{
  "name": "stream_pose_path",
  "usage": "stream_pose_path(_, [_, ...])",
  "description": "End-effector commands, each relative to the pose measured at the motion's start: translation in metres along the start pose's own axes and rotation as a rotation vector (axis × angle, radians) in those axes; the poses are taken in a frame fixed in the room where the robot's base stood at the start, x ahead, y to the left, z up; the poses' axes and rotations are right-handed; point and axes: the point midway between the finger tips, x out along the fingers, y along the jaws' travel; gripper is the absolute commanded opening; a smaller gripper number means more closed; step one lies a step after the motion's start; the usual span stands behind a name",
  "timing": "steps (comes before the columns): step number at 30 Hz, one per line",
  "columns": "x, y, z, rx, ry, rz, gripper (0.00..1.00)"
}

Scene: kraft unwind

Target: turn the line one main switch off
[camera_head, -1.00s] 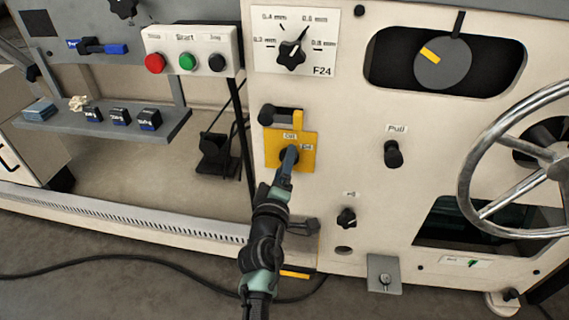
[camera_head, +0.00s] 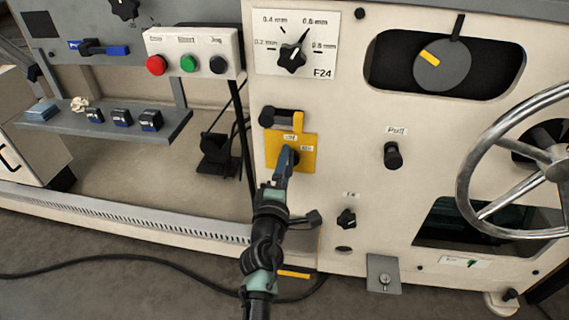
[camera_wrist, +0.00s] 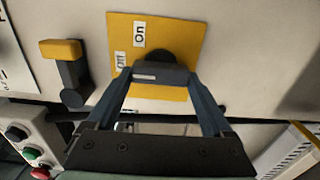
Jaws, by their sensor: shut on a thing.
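The main switch is a black rotary knob (camera_wrist: 155,58) on a yellow plate (camera_head: 307,150) with an On label and an Off label. My gripper (camera_head: 287,160) is at the plate and hides most of the knob. In the wrist view, the two fingers of my gripper (camera_wrist: 161,76) are shut on the knob's dark handle bar, one at each end. I cannot tell exactly which label the handle points at.
A yellow-ended lever (camera_head: 297,122) sits just above the plate. A thickness dial (camera_head: 293,58), a button box (camera_head: 190,62), a Pull knob (camera_head: 393,155) and a handwheel (camera_head: 470,170) are around it. A small black knob (camera_head: 347,218) is at lower right.

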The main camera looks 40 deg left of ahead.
Motion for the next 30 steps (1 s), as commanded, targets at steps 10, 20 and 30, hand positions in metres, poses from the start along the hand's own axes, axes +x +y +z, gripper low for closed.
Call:
stream_pose_path(10, [0.0, -0.001, 0.0, -0.006, 0.0, -0.002, 1.0])
stream_pose_path(20, [-0.011, 0.0, 0.0, -0.003, 0.0, -0.003, 1.0])
stream_pose_path(30, [-0.071, 0.0, 0.0, -0.002, -0.001, -0.005, 1.0])
